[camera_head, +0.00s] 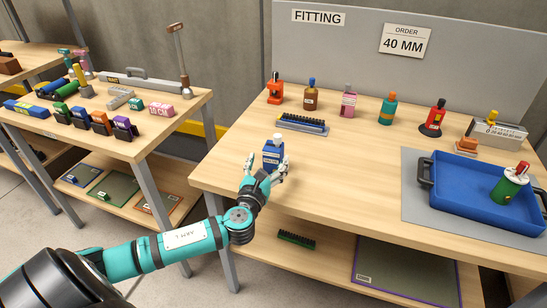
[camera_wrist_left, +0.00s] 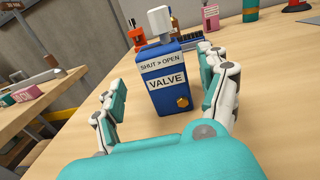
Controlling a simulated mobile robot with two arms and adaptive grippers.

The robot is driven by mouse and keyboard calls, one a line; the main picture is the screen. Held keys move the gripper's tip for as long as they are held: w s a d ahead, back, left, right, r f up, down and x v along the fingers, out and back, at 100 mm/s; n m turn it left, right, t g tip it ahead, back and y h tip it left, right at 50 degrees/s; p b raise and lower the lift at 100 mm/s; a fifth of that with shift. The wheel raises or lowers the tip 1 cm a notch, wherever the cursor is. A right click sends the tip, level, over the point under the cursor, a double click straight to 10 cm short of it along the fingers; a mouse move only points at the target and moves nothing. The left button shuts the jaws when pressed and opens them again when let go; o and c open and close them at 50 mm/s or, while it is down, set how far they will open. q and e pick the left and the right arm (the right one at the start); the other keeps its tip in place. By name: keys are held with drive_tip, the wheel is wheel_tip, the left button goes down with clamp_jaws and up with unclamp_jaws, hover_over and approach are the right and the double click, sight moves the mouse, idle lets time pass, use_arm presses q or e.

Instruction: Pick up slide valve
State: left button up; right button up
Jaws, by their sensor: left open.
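The slide valve is a blue box with a white top knob and labels reading "SHUT > OPEN" and "VALVE" (camera_head: 273,155). It stands upright near the left front corner of the fitting table (camera_head: 340,190). In the left wrist view the valve (camera_wrist_left: 167,80) stands ahead, between the two fingers. My left gripper (camera_head: 266,173) is open at the near side of the valve. In the left wrist view its fingers (camera_wrist_left: 160,100) are spread wide, with gaps to the box on both sides. My right gripper is not in view.
A black-and-blue brush-like block (camera_head: 303,124) lies behind the valve. Several bottles stand along the back, among them a brown one (camera_head: 311,97). A blue tray (camera_head: 465,205) on a grey mat holds a green can (camera_head: 510,187). The table middle is clear. A second table stands left.

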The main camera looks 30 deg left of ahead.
sight(274, 144)
use_arm(q)
drive_tip(key=x, duration=0.5)
drive_tip(key=shift+w+d+f, duration=0.1)
drive_tip(key=shift+w+f, duration=0.1)
drive_tip(key=shift+f, duration=0.05)
drive_tip(key=shift+r, duration=0.1)
drive_tip(key=c, duration=1.4)
drive_tip(key=shift+r, duration=0.1)
drive_tip(key=shift+r+p, duration=0.3)
drive_tip(key=shift+r, duration=0.35)
wheel_tip(274, 144, up, 2)
drive_tip(key=shift+r, duration=0.15)
drive_tip(key=shift+s+a+r+b+v, duration=0.15)
drive_tip(key=shift+a+v, duration=0.3)
drive_tip(key=shift+v, duration=2.2)
drive_tip(key=shift+s+a+r+b+v, duration=0.15)
drive_tip(key=shift+a+r+v, duration=0.25)
drive_tip(key=shift+v, duration=2.2)
drive_tip(key=shift+s+a+r+b+v, duration=0.15)
drive_tip(key=shift+a+v, duration=0.4)
drive_tip(key=shift+v, duration=2.1)
